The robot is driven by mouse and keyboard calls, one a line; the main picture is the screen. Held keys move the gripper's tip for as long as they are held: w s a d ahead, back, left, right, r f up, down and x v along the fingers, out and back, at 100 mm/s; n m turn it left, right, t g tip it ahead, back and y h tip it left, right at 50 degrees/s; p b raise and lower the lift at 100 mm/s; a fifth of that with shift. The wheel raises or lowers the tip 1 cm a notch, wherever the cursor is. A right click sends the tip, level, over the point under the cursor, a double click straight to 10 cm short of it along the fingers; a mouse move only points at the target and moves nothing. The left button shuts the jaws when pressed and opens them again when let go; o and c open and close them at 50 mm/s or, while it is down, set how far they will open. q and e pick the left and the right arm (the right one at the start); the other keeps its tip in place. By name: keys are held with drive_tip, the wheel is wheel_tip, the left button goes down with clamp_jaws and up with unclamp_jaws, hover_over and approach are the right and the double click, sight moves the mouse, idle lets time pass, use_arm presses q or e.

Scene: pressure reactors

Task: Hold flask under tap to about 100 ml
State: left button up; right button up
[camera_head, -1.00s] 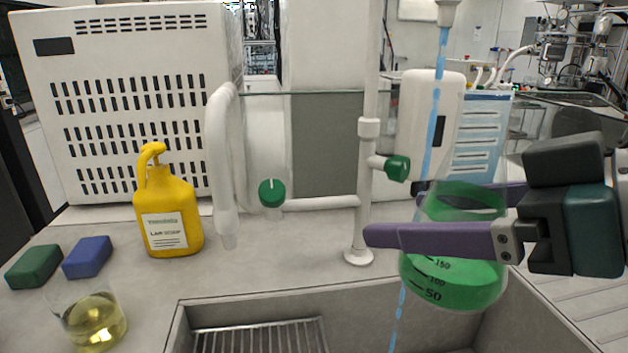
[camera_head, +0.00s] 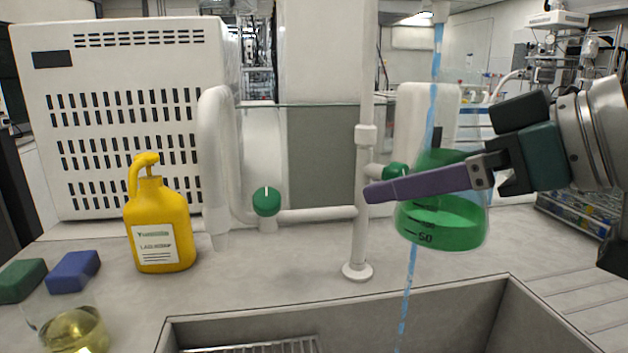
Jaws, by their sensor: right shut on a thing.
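The flask (camera_head: 447,232) is clear glass with green liquid in its lower part and black graduation marks. The 50 mark is readable below the liquid surface; the exact level is hard to read. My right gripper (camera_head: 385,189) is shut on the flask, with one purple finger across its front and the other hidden. The tap nozzle (camera_head: 440,10) is at the top, above the flask. A blue water stream (camera_head: 436,75) runs from it down to the flask's upper part. The stream also shows below the flask, falling to the sink (camera_head: 250,326). My left gripper is not in view.
A white tap post (camera_head: 362,225) with green valve knobs (camera_head: 267,201) stands just left of the flask. A yellow soap bottle (camera_head: 160,235), blue sponge (camera_head: 74,272), green sponge (camera_head: 21,281) and beaker of yellow liquid (camera_head: 72,335) stand on the left counter.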

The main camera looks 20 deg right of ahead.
drive_tip(key=w+d, duration=0.4)
drive_tip(key=w, duration=0.3)
drive_tip(key=shift+w+d, duration=0.15)
drive_tip(key=shift+d, duration=0.15)
idle(0.4)
drive_tip(key=shift+p, duration=0.4)
idle(6.2)
